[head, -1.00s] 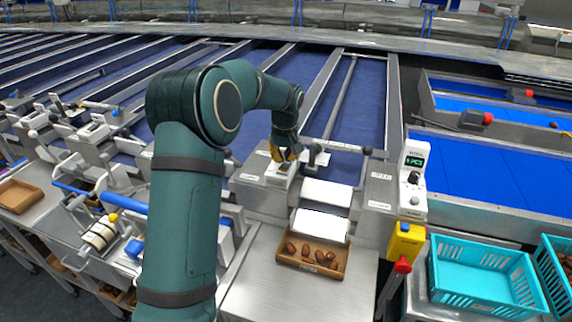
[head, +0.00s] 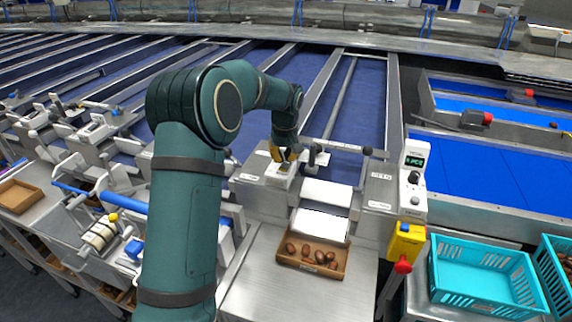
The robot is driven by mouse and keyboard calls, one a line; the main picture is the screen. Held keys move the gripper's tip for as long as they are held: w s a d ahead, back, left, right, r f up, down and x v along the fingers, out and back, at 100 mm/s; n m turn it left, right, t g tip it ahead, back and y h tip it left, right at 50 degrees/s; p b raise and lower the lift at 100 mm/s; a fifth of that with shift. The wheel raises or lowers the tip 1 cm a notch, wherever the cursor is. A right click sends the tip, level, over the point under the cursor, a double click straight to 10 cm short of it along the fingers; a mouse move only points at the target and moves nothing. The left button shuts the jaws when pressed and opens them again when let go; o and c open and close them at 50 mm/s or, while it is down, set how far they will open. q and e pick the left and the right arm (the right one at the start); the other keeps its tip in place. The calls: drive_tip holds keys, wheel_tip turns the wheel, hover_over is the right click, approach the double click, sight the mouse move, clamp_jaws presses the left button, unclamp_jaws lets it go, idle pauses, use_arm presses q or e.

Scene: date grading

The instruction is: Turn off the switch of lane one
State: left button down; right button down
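My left gripper (head: 284,155) reaches down over the small switch box (head: 281,169) on top of the left housing of the nearest lane. The fingertips are at the box or just above it. The switch lever itself is small and mostly hidden by the fingers, so its position cannot be told. Whether the fingers are closed is too small to see. The lane's blue belt (head: 362,105) runs back behind the housing. My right gripper does not show.
A wooden tray (head: 345,262) with several dates stands below the white chute (head: 319,224). A counter with a green display (head: 412,165) and a yellow box with a red button (head: 404,240) stand to its right. A turquoise basket (head: 480,292) is at the lower right.

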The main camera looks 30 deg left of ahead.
sight(284, 167)
use_arm(q)
drive_tip(key=shift+f+b, duration=1)
drive_tip(key=shift+f, duration=0.7)
idle(0.7)
drive_tip(key=shift+r, duration=0.1)
drive_tip(key=shift+r+p, duration=2.65)
drive_tip(key=shift+r, duration=0.85)
